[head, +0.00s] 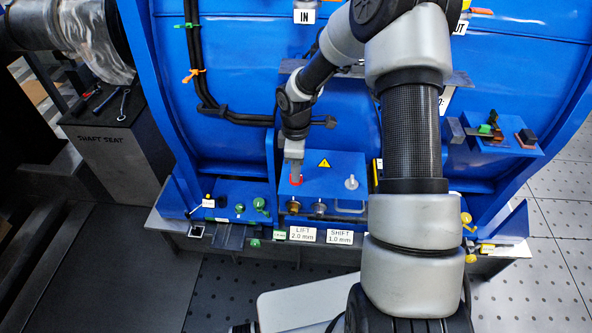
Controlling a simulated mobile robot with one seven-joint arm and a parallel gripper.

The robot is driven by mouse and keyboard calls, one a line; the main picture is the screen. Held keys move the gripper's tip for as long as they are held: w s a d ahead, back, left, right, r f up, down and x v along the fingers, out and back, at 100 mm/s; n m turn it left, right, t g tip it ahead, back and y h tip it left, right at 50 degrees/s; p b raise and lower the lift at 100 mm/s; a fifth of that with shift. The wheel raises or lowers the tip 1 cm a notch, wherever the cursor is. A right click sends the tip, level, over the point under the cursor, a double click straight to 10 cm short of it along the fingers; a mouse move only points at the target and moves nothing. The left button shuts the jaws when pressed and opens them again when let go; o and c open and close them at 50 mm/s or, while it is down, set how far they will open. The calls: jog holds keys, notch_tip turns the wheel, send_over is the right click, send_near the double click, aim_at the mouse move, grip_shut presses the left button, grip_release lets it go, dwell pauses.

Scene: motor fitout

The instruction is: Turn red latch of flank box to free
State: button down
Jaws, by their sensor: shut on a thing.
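The flank box (325,180) is a blue box with a yellow warning triangle on its face, low on the blue motor housing. The red latch (296,181) is at the left of its top. My gripper (295,176) reaches down onto the latch from above, shut on it, and covers part of it. How far the latch is turned cannot be told. A pale grey knob (351,183) stands at the right of the same box and my gripper is apart from it.
My arm crosses the right of the box. Labels LIFT (306,234) and SHIFT (340,237) are below it. Green knobs (260,204) stand on the left ledge. A black cable (200,80) runs down the housing. A shaft seat stand (112,130) with tools is at left.

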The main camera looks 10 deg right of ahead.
jog(key=c, duration=1.9)
grip_release()
jog(key=shift+o, duration=0.2)
notch_tip(320, 180, up, 18)
jog(key=shift+f, duration=0.25)
